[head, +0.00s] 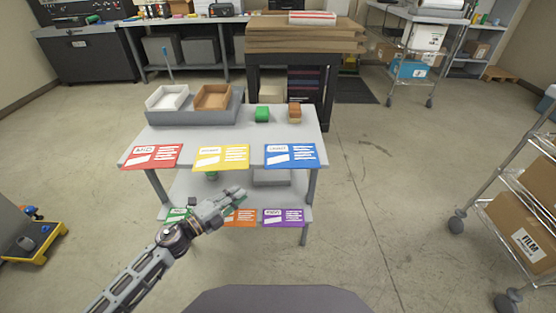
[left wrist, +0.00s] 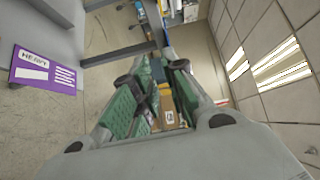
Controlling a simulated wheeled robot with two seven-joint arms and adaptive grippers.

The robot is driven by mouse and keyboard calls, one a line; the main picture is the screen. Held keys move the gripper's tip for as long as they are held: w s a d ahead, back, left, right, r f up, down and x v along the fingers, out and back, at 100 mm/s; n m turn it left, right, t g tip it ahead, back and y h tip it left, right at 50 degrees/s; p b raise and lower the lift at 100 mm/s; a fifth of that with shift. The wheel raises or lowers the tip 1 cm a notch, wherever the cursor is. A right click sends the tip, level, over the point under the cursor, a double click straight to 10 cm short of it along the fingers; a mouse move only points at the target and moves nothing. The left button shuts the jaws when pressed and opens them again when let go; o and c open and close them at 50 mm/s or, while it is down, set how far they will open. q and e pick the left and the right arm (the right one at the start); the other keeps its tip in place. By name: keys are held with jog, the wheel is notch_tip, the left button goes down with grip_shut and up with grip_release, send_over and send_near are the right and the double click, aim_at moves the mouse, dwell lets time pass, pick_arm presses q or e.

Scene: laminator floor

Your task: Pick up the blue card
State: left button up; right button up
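The blue card (head: 291,155) shows in the head view at the right end of the row along the front edge of the grey table's top (head: 245,140). It has white print and a white block on it. My left gripper (head: 238,192) is below and to the left of it in the picture, in front of the table, apart from the card. In the left wrist view its two green-padded fingers (left wrist: 160,72) stand apart with nothing held between them. The blue card cannot be made out in that view. My right gripper is not in view.
A yellow card (head: 221,157) and a red card (head: 152,156) are left of the blue one. The lower shelf bears green, orange and purple cards (head: 284,217); the purple one also shows in the left wrist view (left wrist: 44,72).

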pick_arm(q)
jog(key=shift+s+d+r+m+h, duration=0.35)
jog(key=shift+d+r+m, duration=0.15)
jog(key=shift+r, duration=0.15)
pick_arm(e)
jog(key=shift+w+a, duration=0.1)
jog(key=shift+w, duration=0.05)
pick_arm(q)
jog(key=x, duration=0.8)
jog(key=shift+w+d+f, duration=0.15)
jog(key=shift+w+d, duration=0.05)
jog(key=shift+w, duration=0.05)
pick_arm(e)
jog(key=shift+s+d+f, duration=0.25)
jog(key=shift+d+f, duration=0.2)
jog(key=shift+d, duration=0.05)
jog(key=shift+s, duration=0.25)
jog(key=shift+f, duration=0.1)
